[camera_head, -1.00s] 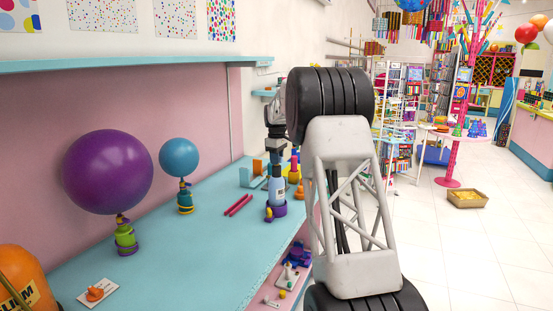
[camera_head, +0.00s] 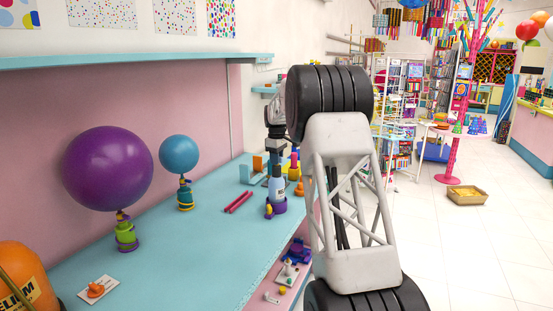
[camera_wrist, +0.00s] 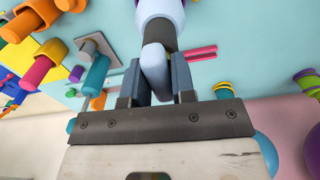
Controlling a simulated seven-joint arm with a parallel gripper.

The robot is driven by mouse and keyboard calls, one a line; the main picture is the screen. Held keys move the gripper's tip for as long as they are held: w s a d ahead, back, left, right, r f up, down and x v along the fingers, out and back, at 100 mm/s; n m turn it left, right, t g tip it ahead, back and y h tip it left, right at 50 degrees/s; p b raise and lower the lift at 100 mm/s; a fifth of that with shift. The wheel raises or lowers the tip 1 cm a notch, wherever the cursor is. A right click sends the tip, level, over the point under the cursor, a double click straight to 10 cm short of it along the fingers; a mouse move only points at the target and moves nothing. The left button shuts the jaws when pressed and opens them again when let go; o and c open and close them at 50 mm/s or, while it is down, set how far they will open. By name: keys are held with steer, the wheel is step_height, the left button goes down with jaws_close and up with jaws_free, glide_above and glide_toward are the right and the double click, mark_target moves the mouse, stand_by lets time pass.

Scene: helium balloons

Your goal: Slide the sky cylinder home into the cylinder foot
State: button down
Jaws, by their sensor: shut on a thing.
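The sky cylinder (camera_head: 276,191) is light blue and stands about upright at the right part of the blue counter. My gripper (camera_head: 276,166) is above it and shut on its narrow top. In the wrist view my gripper (camera_wrist: 156,85) has its fingers on either side of a pale blue piece, with a dark grey neck and the wider cylinder body (camera_wrist: 162,10) beyond. The purple cylinder foot (camera_head: 278,209) is at the cylinder's lower end in the head view. The cylinder's bottom is hidden, and I cannot tell how deep it sits.
Two pink-red sticks (camera_head: 238,202) lie left of the foot. A teal and orange holder (camera_head: 255,170) and yellow and purple pieces (camera_head: 294,172) stand close behind. A purple balloon (camera_head: 107,168) and a blue balloon (camera_head: 179,154) stand farther left. The counter's middle is clear.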

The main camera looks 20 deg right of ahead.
steer(key=c, duration=0.9)
jaws_free()
steer(key=shift+f, duration=0.1)
steer(key=shift+o, duration=0.2)
steer(key=shift+f, duration=0.1)
steer(key=shift+r, duration=4.05)
